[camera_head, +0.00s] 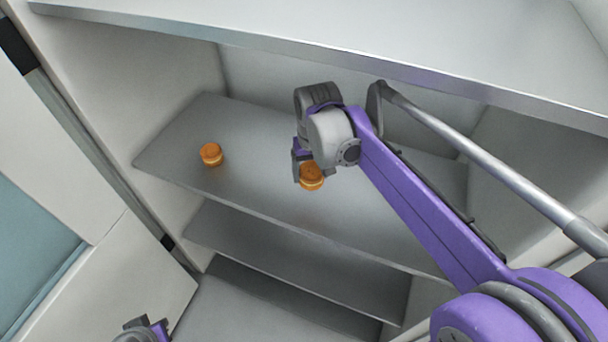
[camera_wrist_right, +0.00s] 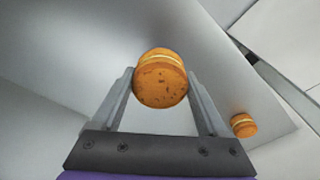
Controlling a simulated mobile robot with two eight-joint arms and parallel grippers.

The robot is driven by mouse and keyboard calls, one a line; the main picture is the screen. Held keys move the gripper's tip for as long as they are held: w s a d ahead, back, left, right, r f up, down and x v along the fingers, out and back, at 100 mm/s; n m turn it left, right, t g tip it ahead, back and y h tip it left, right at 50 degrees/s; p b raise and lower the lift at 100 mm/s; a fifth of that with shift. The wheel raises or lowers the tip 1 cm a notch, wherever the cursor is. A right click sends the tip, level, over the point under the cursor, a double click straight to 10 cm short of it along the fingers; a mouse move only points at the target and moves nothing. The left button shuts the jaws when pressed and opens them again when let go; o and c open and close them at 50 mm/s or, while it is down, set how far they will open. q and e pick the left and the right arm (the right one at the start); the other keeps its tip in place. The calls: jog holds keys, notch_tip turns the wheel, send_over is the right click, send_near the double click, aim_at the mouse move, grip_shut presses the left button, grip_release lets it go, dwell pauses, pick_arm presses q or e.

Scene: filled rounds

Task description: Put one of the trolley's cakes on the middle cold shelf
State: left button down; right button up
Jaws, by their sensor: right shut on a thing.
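My right gripper (camera_head: 306,174) is shut on an orange, macaron-like cake (camera_head: 312,181) with a pale filling line. In the right wrist view this cake (camera_wrist_right: 160,82) sits between the two fingers of the gripper (camera_wrist_right: 160,90). It is over the grey metal shelf (camera_head: 250,190), near its front edge; I cannot tell whether it touches the shelf. A second, similar cake (camera_head: 211,155) stands on the left part of the same shelf, and it also shows at the right of the wrist view (camera_wrist_right: 243,125). Part of my left gripper (camera_head: 145,331) shows at the bottom left.
A board (camera_head: 300,52) runs above the shelf. A lower shelf (camera_head: 240,240) and the cabinet floor (camera_head: 240,312) below it look empty. The cabinet's white left wall (camera_head: 130,85) stands beside the second cake. The shelf between the two cakes is clear. The trolley is not seen.

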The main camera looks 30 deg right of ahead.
aim_at(310, 198)
notch_tip(310, 198, down, 3)
jog(key=shift+s+r, duration=0.1)
jog(key=shift+s, duration=0.05)
jog(key=shift+f, duration=2.45)
jog(key=shift+f+b, duration=0.1)
jog(key=shift+b, duration=0.2)
jog(key=o, duration=0.8)
jog(key=shift+c, duration=0.2)
